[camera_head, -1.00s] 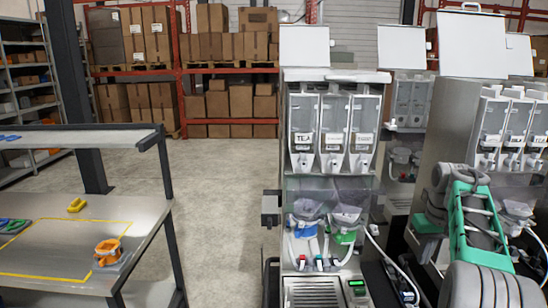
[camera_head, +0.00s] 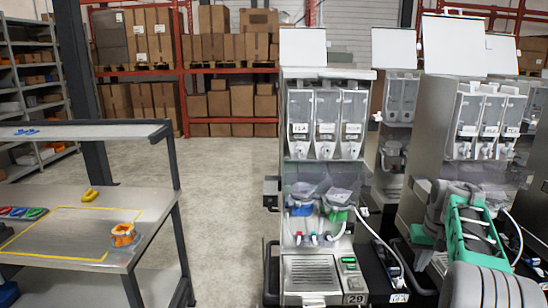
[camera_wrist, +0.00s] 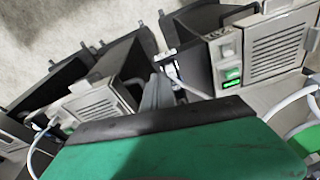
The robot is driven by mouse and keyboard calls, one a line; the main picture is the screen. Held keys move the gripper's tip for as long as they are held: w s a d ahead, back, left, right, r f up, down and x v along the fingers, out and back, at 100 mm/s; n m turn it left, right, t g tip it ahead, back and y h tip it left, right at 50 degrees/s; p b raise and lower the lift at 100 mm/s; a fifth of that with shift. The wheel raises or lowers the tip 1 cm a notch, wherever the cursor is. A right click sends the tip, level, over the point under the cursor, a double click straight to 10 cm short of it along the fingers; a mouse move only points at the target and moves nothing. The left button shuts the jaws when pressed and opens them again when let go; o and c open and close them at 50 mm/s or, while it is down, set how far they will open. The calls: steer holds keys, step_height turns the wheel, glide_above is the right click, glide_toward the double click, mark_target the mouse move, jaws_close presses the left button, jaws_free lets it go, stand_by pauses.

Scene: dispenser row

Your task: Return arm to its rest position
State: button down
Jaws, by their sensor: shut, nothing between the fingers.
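My arm, grey with green panels (camera_head: 474,232), is folded at the lower right of the head view, in front of the right-hand dispenser. In the wrist view my gripper (camera_wrist: 158,92) shows as narrow grey fingers beyond the black edge of a green housing. It is shut and holds nothing. The housing hides much of the lower wrist view. Machine bases with grilles and a green-lit panel lie beyond the fingers in that view.
A dispenser (camera_head: 326,125) with three clear hoppers stands in the middle, with another dispenser (camera_head: 485,125) at right. A metal workbench (camera_head: 165,212) at left carries an orange part (camera_head: 123,235) and a yellow part (camera_head: 90,195). Bare floor (camera_head: 228,185) lies between the bench and dispensers.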

steer(key=s+a+f+m+g, duration=0.1)
steer(key=s+a+f+m, duration=0.15)
steer(key=s+f, duration=0.55)
steer(key=s+a+f+g, duration=0.1)
steer(key=s+a+f, duration=0.1)
steer(key=s+a, duration=0.75)
steer(key=s+a+r+n+t, duration=0.1)
steer(key=s+a+r+n, duration=0.15)
steer(key=s+a, duration=0.7)
steer(key=w+a+r+n+t, duration=0.1)
steer(key=a+r+n+t, duration=0.1)
steer(key=a+r, duration=0.3)
step_height(320, 180, up, 2)
steer(key=shift+r+t, duration=0.1)
steer(key=shift+t, duration=0.4)
